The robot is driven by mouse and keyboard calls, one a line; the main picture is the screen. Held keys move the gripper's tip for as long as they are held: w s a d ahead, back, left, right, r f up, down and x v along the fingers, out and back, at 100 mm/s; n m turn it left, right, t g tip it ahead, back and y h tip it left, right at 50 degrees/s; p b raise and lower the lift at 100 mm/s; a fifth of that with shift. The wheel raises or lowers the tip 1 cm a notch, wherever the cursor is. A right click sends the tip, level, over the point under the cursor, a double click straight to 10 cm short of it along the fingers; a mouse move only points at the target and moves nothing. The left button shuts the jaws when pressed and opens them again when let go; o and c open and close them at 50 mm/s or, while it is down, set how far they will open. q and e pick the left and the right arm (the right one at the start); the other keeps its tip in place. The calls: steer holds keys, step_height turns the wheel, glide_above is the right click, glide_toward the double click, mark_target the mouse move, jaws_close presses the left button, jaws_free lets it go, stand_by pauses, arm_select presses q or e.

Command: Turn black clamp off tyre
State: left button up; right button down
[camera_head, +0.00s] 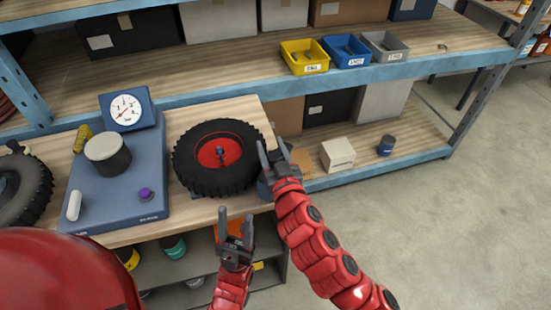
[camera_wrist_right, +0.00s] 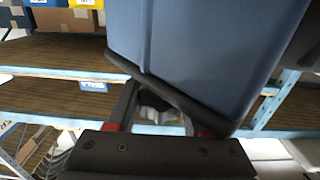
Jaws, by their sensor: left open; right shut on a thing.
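The black tyre (camera_head: 182,166) with a red hub (camera_head: 222,149) lies flat near the right end of the wooden bench. A dark stud stands at the hub's centre. My right gripper (camera_head: 273,152) is beside the tyre's right edge, away from the hub. It is shut on a dark, lobed, knob-like piece, apparently the black clamp (camera_wrist_right: 155,106), which shows between the fingers in the right wrist view. In the head view the fingers hide it.
A blue-grey block (camera_head: 265,188) sits by the bench's right end, under my right gripper; a large blue surface (camera_wrist_right: 205,45) fills the right wrist view. A blue board (camera_head: 120,185) with a gauge is left. Small bins line the shelf. Floor at right is clear.

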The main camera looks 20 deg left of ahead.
steer(key=shift+r, duration=0.1)
stand_by(0.3)
steer(key=shift+c, duration=1.8)
jaws_free()
steer(key=shift+s+d, duration=0.3)
steer(key=shift+s, duration=0.15)
steer(key=p+v, duration=0.7)
steer(key=v, duration=0.9)
steer(key=shift+s, duration=0.3)
steer(key=shift+w+a, duration=0.1)
